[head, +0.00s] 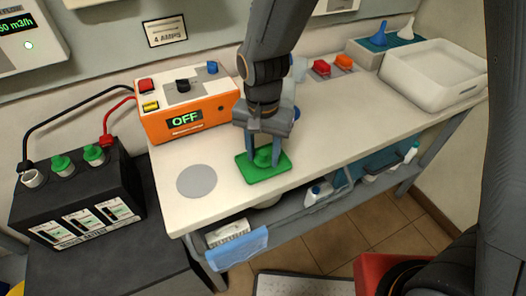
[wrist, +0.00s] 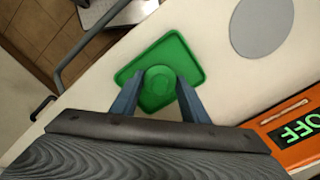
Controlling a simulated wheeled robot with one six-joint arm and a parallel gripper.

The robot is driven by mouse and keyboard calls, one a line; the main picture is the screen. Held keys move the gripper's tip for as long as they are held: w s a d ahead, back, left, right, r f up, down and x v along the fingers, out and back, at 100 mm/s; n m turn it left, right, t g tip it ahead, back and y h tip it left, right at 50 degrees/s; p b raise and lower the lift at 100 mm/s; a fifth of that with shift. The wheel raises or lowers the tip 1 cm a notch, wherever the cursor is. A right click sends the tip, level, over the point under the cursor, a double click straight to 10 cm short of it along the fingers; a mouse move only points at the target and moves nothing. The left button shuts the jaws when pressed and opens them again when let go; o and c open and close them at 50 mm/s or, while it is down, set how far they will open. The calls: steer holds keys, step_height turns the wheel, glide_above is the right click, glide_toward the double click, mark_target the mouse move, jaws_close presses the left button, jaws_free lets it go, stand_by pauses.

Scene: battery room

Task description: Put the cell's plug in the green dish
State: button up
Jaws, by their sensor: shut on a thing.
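The green plug (head: 263,156) is between the two fingers of my gripper (head: 263,159), which is shut on it. The plug is over the middle of the green dish (head: 281,168), a shallow square tray on the bench; whether it touches the dish floor I cannot tell. In the wrist view the round plug (wrist: 159,84) sits between the fingertips (wrist: 159,80), inside the outline of the dish (wrist: 190,66). The black battery (head: 75,195) at left has an open filler neck (head: 33,178) and two green plugs (head: 62,164) still seated.
An orange charger (head: 185,108) reading OFF stands behind left of the dish, with leads to the battery. A grey disc (head: 196,181) lies left of the dish. A white basin (head: 433,75) and funnels (head: 380,34) are at back right. The bench right of the dish is clear.

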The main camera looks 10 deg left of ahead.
mark_target(263, 153)
steer(key=o, duration=1)
steer(key=shift+f, duration=0.1)
step_height(263, 153, up, 12)
steer(key=b, duration=0.2)
steer(key=s+d+f+n, duration=0.1)
steer(key=d+f, duration=0.1)
steer(key=d, duration=0.6)
steer(key=d+f, duration=0.2)
steer(key=d, duration=0.6)
steer(key=s+d+f+n, duration=0.1)
steer(key=d+f, duration=0.2)
steer(key=d, duration=0.5)
steer(key=shift+s+d+n+t, duration=0.1)
steer(key=shift+s+n+t, duration=0.2)
steer(key=shift+t, duration=0.1)
